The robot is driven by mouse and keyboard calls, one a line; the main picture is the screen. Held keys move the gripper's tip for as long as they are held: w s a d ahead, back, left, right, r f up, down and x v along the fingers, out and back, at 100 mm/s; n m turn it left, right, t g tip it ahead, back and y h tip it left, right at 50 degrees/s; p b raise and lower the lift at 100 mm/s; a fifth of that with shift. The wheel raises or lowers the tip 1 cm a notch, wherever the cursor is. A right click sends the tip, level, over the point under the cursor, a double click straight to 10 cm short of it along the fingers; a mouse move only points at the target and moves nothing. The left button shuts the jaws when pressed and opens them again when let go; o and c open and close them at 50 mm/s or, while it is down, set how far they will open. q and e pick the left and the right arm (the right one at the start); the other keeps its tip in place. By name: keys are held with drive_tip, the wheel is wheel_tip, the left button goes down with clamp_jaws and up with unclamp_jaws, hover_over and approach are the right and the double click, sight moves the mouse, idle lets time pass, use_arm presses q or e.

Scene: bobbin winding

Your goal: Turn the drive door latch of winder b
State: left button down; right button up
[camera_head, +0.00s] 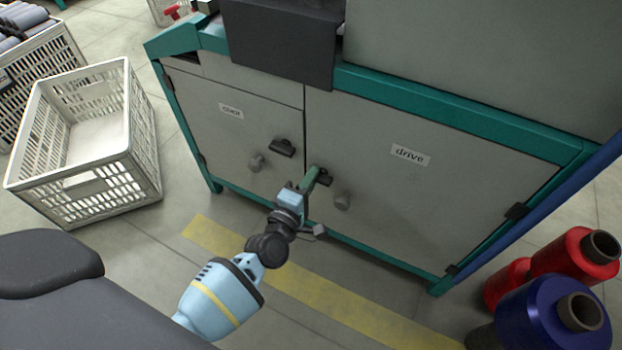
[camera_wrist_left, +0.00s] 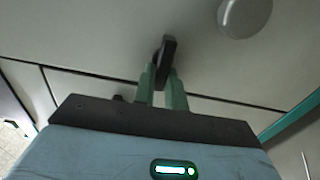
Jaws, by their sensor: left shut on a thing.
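The grey drive door (camera_head: 430,190) of the winder carries a "drive" label (camera_head: 410,155) and is closed. Its dark latch (camera_head: 325,178) sits near the door's left edge. My left gripper (camera_head: 314,174) reaches it from below with green fingers. In the left wrist view the fingers (camera_wrist_left: 162,90) stand on either side of the dark latch (camera_wrist_left: 166,56), shut on it. A round grey knob (camera_head: 342,201) sits lower right of the latch; it also shows in the left wrist view (camera_wrist_left: 244,14). My right gripper is not in view.
The left door (camera_head: 235,130) has its own dark latch (camera_head: 282,147) and knob (camera_head: 256,162). A white crate (camera_head: 130,165) stands empty on the floor at left. Red (camera_head: 560,262) and blue (camera_head: 540,318) spools stand at lower right. Yellow tape (camera_head: 330,295) marks the floor.

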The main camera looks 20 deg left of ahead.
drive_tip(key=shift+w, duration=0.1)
use_arm(q)
drive_tip(key=c, duration=1.6)
unclamp_jaws()
drive_tip(key=shift+o, duration=0.8)
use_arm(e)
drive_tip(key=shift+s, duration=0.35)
